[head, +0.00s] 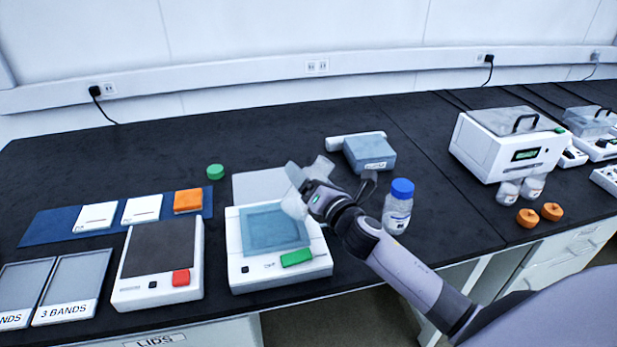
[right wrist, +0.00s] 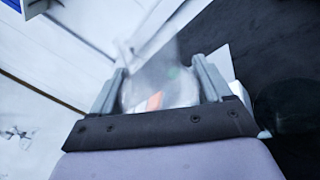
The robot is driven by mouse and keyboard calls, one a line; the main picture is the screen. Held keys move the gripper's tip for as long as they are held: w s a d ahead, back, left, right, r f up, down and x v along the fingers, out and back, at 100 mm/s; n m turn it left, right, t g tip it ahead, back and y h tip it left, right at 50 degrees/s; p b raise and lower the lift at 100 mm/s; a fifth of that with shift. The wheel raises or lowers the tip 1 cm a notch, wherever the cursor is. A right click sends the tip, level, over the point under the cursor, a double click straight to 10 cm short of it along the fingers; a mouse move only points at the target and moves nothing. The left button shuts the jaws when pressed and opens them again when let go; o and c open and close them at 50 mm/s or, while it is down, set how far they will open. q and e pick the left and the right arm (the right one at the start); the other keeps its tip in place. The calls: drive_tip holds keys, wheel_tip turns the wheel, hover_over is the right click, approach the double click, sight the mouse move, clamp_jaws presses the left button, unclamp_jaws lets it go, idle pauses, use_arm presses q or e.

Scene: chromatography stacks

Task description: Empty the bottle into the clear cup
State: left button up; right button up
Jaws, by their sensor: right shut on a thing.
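My right gripper (head: 305,186) is above the rear right corner of a white device with a blue-grey top panel. It is shut on a clear, see-through vessel (head: 294,207), which looks tilted. The vessel also shows blurred between the two fingers in the right wrist view (right wrist: 158,92), with a small orange patch seen in or through it. I take it to be the bottle, but its mouth and contents cannot be made out. I cannot make out a separate clear cup. My left gripper is not in view.
The device (head: 325,265) has a green button. A blue-capped bottle (head: 397,207) stands to the right, near my arm. A green cap (head: 215,171) lies behind left. A grey-blue box (head: 369,152) is behind. Left are a second device (head: 130,298) and a blue mat (head: 50,228).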

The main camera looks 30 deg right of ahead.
drive_tip(key=shift+a+f+m, duration=0.1)
drive_tip(key=shift+m, duration=0.4)
drive_tip(key=shift+a+f+m+b, duration=0.15)
drive_tip(key=shift+m+b, duration=0.3)
drive_tip(key=shift+m, duration=0.25)
drive_tip(key=shift+f, duration=0.1)
drive_tip(key=shift+f+m, duration=0.15)
drive_tip(key=shift+m, duration=0.45)
drive_tip(key=shift+b, duration=0.3)
drive_tip(key=shift+f+m, duration=0.25)
drive_tip(key=shift+m, duration=0.35)
